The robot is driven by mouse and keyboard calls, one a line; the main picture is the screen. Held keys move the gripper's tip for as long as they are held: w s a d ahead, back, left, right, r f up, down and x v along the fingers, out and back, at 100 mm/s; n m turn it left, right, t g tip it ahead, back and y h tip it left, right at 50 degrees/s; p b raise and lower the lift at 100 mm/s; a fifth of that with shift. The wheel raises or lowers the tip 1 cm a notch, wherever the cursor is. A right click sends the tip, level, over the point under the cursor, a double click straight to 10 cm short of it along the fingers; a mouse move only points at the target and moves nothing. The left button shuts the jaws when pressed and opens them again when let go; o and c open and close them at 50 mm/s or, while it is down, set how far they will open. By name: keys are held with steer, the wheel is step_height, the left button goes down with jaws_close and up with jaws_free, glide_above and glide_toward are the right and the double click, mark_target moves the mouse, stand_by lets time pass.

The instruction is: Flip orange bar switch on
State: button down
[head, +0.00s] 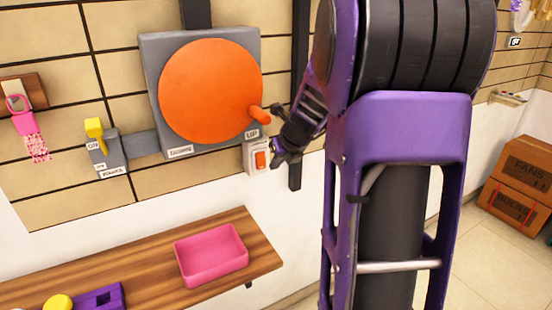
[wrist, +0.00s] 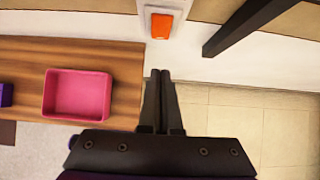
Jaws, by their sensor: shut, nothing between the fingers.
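The orange bar switch (head: 261,160) sits in a pale plate (head: 250,157) on the wall, below the lower right corner of the grey panel with the large orange disc. It also shows at the top of the wrist view (wrist: 161,26). My gripper (head: 278,157) is just to the right of the switch in the head view. In the wrist view, its two fingers (wrist: 161,74) are together, empty, and point up toward the switch with a visible gap. I cannot tell which way the switch is tipped.
A large orange disc (head: 210,92) with an orange knob (head: 260,116) is above the switch. A yellow lever switch (head: 95,128) is to the left. A wooden shelf (head: 130,262) with a pink tray (head: 211,254) is below. A dark bar (wrist: 245,27) stands beside the switch.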

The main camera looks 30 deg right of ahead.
mark_target(263, 168)
steer(key=shift+w+a+f, duration=0.1)
steer(key=shift+w+f, duration=0.45)
steer(key=shift+w, duration=0.4)
steer(key=shift+w+d+f, duration=0.1)
steer(key=shift+w+f, duration=0.4)
steer(key=shift+w, duration=0.5)
steer(key=shift+w+a+f, duration=0.1)
steer(key=shift+w+f, duration=0.45)
steer(key=shift+w, duration=0.4)
steer(key=shift+w+a+p, duration=0.1)
steer(key=shift+w+p, duration=0.2)
steer(key=shift+p, duration=0.35)
steer(key=shift+f, duration=0.25)
steer(key=shift+r, duration=0.1)
